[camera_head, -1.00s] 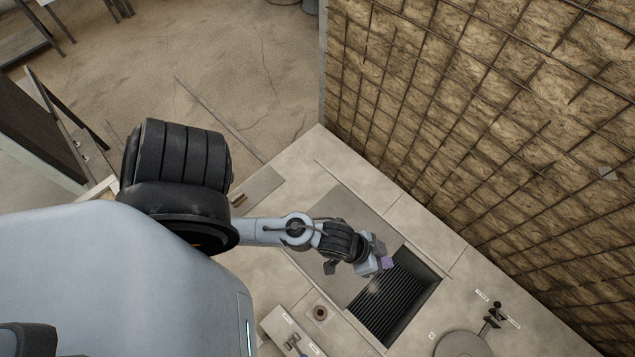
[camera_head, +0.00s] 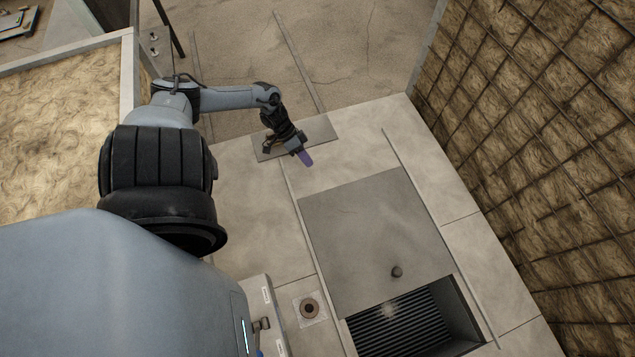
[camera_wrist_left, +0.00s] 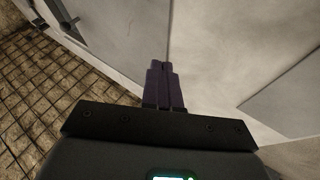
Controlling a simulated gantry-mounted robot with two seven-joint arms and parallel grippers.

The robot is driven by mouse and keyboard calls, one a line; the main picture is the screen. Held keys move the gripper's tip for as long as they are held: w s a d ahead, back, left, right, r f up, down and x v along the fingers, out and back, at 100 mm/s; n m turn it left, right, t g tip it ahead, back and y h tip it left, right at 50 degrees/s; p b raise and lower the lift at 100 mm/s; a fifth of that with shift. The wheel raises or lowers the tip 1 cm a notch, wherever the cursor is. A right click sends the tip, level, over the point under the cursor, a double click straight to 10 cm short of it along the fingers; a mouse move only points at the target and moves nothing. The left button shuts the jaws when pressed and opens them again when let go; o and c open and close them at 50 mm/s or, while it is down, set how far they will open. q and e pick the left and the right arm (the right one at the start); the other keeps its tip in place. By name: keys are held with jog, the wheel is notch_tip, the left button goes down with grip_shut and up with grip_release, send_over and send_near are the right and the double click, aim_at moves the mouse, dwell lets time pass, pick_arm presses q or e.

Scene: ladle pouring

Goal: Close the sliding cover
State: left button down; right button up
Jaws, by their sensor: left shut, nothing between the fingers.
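The sliding cover (camera_head: 365,225) is a flat grey metal plate with a small dark knob (camera_head: 397,271) near its front edge. It lies over the back part of a rectangular opening; the front part shows a dark ribbed grate (camera_head: 405,325). My left gripper (camera_head: 304,158) is shut and empty, above the counter beyond the cover's back left corner, apart from the cover and knob. In the left wrist view its purple fingers (camera_wrist_left: 162,85) are together, with a grey panel (camera_wrist_left: 285,95) at right, perhaps the cover. My right gripper is not in view.
A pale counter (camera_head: 250,205) surrounds the cover, with thin rails along its sides. A small plate (camera_head: 290,138) lies at the counter's back edge. A round fitting (camera_head: 309,308) sits left of the grate. A meshed rough wall (camera_head: 540,130) rises at right.

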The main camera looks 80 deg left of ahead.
aim_at(334, 188)
pick_arm(q)
jog(key=w+a+f+b, duration=0.2)
jog(key=a+f+b, duration=0.1)
jog(key=a+b, duration=0.1)
jog(key=shift+m+y, duration=0.3)
jog(key=shift+y, duration=0.1)
jog(key=b+x, duration=0.5)
jog(key=x, duration=0.5)
jog(key=shift+w, duration=0.2)
jog(key=shift+w+d, duration=0.1)
jog(key=shift+d, duration=1.95)
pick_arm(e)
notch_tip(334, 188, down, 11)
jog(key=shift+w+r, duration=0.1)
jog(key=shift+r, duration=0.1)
